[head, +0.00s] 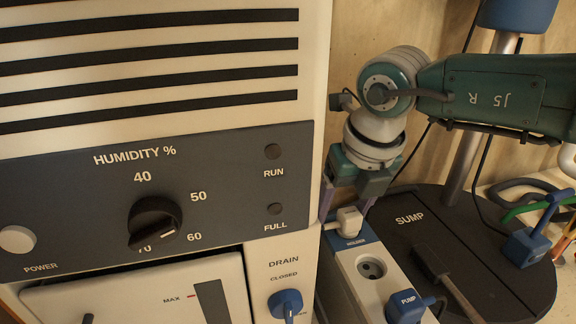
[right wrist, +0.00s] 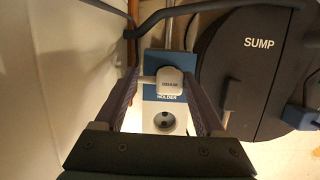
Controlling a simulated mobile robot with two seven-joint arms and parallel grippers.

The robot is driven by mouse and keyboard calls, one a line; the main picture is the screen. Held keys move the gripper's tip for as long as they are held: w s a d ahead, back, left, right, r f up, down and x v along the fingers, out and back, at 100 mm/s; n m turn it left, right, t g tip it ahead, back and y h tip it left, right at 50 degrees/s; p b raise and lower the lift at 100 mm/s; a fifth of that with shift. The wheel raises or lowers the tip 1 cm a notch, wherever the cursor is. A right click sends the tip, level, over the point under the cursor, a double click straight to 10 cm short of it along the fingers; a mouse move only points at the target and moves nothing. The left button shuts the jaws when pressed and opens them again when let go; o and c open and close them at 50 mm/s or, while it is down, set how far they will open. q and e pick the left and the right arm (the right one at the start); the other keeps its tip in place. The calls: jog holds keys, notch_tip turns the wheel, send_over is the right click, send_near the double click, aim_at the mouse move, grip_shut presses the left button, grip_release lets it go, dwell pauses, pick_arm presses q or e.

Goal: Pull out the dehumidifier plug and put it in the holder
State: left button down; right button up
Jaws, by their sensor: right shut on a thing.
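The white dehumidifier plug (head: 348,221) is at the far end of the power strip, over the blue holder (head: 354,240). In the right wrist view the plug (right wrist: 170,84), marked DEHUM, covers part of the blue holder (right wrist: 150,62). My right gripper (head: 345,212) points down and is shut on the plug, with one finger on each side of it. I cannot tell whether the plug is seated in the holder or just above it. The round socket (head: 371,268) nearer me is empty. My left gripper is not in view.
The dehumidifier (head: 160,150) with its humidity dial fills the left. A blue pump plug (head: 405,306) sits in the strip's near end. The dark sump lid (head: 450,225) lies to the right, with a pipe and cables around it. A blue drain valve (head: 285,303) is close to the strip.

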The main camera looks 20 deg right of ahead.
jog(key=shift+a+f, duration=0.1)
jog(key=shift+f, duration=0.5)
jog(key=shift+s+a, duration=0.15)
dwell(0.8)
jog(key=o, duration=1.5)
jog(key=shift+r, duration=0.1)
jog(key=shift+a, duration=0.1)
jog(key=shift+c, duration=0.7)
jog(key=shift+o, duration=0.8)
jog(key=shift+r, duration=0.1)
